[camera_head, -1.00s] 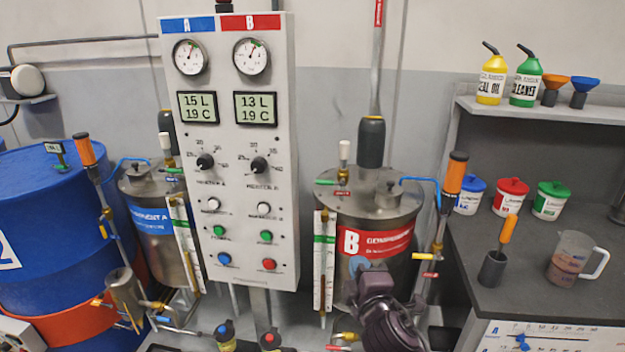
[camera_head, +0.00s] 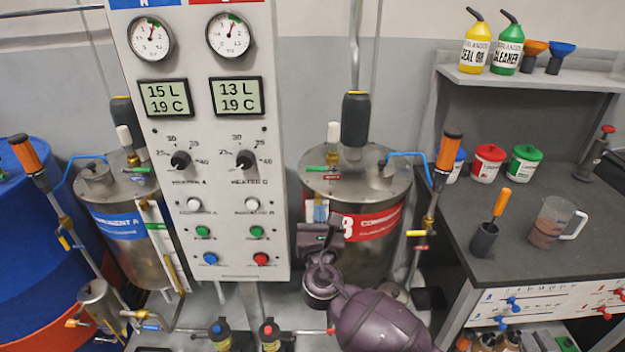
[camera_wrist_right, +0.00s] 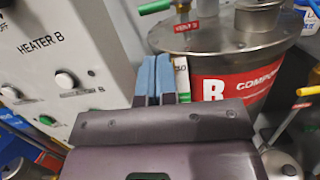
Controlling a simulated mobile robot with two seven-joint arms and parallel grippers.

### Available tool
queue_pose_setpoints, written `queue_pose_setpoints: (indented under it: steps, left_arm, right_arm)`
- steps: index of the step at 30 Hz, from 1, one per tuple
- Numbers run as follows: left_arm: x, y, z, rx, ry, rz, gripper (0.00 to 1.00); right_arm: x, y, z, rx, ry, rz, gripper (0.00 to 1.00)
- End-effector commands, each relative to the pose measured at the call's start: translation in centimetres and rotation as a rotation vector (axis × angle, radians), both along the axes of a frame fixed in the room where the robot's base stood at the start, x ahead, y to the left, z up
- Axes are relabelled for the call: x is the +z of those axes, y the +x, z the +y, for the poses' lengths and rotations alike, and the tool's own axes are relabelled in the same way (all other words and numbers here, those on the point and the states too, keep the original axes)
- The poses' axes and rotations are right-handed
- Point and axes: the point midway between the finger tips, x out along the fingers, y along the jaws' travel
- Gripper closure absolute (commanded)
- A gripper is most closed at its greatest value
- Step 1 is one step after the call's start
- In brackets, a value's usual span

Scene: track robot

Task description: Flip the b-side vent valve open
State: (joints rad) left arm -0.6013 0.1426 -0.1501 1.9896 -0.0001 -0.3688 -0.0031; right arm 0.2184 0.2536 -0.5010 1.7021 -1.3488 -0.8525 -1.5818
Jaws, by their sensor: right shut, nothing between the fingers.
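The B tank (camera_head: 375,222) is a steel drum with a red component label, right of the control panel. On its lid, a green lever (camera_head: 316,169) sits at the left by a white-capped brass fitting. In the right wrist view the green lever (camera_wrist_right: 155,7) lies at the top edge, beside a red tag (camera_wrist_right: 187,26) that appears to mark the vent. My right gripper (camera_head: 316,210) is in front of the tank's upper left side, below the lever and apart from it. Its blue fingertips (camera_wrist_right: 153,78) are together and empty, pointing toward the lid. My left gripper is out of view.
The control panel (camera_head: 205,130) with gauges and knobs stands close left of my right gripper. An orange-handled pipe (camera_head: 445,155) and blue hose (camera_head: 408,155) are right of the B tank. A workbench (camera_head: 535,215) holds tubs and a jug.

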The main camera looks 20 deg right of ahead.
Motion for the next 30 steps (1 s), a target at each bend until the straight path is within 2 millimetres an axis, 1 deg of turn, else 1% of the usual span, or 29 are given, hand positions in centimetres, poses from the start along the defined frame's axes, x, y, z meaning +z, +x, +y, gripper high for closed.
queue_pose_setpoints:
  steps: [5, 17, 20, 23, 30]
  left_arm:
    - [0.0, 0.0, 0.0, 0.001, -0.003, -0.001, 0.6]
    - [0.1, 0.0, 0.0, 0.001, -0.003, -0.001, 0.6]
    - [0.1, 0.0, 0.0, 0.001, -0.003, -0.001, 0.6]
    - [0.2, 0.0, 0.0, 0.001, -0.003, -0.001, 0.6]
    - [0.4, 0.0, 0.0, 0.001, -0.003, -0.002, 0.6]
  right_arm:
    - [0.0, 0.0, -0.1, -0.015, -0.052, 0.017, 1.0]
    - [0.1, 0.2, -0.1, -0.015, -0.054, 0.018, 1.0]
    - [0.2, 0.8, -0.3, -0.013, -0.054, 0.017, 1.0]
    - [0.6, 2.0, -0.6, -0.013, -0.054, 0.017, 1.0]
    - [1.3, 5.8, -1.7, -0.013, -0.054, 0.018, 1.0]
